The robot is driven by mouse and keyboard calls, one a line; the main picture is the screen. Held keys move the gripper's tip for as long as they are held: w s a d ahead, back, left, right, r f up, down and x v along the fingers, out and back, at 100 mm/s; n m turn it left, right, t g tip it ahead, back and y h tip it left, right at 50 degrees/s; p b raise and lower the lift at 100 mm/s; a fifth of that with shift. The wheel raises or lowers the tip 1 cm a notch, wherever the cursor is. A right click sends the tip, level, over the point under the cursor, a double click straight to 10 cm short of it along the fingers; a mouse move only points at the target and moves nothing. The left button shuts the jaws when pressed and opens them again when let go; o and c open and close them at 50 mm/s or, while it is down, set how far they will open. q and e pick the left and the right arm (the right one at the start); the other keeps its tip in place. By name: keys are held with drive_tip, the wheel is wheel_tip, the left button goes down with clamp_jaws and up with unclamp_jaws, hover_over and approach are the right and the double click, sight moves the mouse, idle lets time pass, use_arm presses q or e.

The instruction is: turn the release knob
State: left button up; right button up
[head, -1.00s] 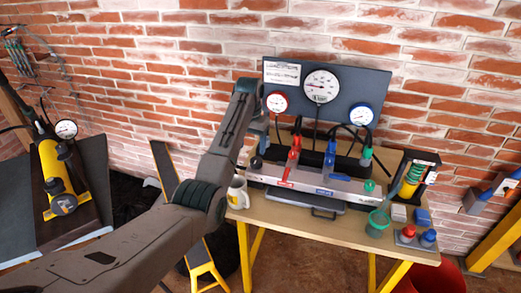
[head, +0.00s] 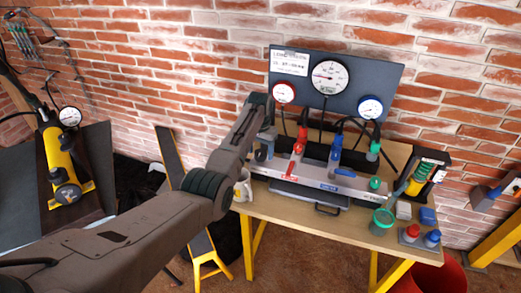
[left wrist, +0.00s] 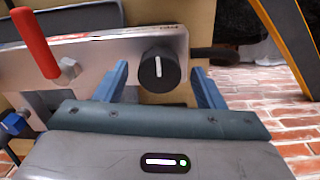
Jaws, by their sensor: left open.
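The release knob (left wrist: 158,70) is round and black with a white line, upright in the left wrist view. It sits on the end of the silver manifold block (left wrist: 101,63). My left gripper (left wrist: 160,72) is open, with one blue-grey finger on each side of the knob and a gap visible at both sides. In the head view, my left gripper (head: 264,140) is at the left end of the manifold (head: 330,183), and it largely hides the knob. My right gripper is in neither view.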

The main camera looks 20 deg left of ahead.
use_arm(q)
drive_tip(key=shift+f, duration=0.2)
drive_tip(key=c, duration=1)
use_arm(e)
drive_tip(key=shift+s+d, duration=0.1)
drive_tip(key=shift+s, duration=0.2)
